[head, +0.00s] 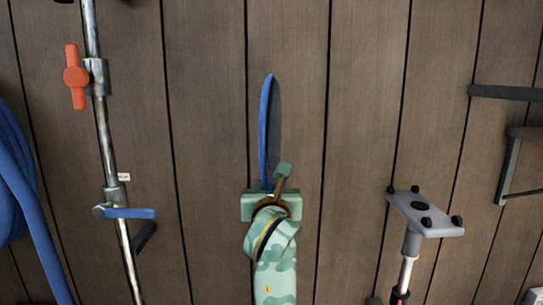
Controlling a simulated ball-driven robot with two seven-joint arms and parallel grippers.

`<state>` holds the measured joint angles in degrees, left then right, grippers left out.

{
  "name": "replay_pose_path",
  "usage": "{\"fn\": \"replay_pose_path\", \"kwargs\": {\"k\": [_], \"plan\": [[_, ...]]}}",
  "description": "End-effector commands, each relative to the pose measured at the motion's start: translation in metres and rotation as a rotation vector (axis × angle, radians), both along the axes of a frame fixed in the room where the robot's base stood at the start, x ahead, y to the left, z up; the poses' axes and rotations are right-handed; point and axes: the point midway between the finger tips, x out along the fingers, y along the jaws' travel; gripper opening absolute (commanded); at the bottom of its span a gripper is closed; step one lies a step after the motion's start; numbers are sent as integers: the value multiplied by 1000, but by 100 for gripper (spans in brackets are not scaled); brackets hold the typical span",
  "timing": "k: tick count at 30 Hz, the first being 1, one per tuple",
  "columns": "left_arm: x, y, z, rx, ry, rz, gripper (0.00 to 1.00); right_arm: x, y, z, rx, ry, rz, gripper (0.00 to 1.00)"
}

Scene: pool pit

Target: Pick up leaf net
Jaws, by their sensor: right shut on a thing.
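The leaf net (264,130) stands upright in the middle of the view, in front of the wooden wall. It has a blue rim and dark mesh and is turned almost edge-on to me. My right gripper (276,186), on a green camouflage-patterned arm, is at the net's lower end and shut on it. The exact grip and any handle are hidden behind the gripper and wrist. My left gripper is not in view.
A metal pipe with a red valve handle (76,77) and a blue lever (130,213) runs down the left. A blue hose (22,185) hangs at the far left. A grey wheeled head on a pole (424,211) stands right. Dark brackets (508,93) jut out far right.

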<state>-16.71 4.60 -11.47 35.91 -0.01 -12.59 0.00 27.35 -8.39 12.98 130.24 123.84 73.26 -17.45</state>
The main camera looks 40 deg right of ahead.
Motion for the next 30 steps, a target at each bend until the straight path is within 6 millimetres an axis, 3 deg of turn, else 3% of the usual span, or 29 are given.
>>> {"fn": "replay_pose_path", "kwargs": {"k": [5,21,30], "plan": [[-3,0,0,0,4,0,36,1,0,5,4,5,0,7],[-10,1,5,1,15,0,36,0,0,89,0,-1,0,7],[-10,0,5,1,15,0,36,0,0,99,2,2,0,7]]}}
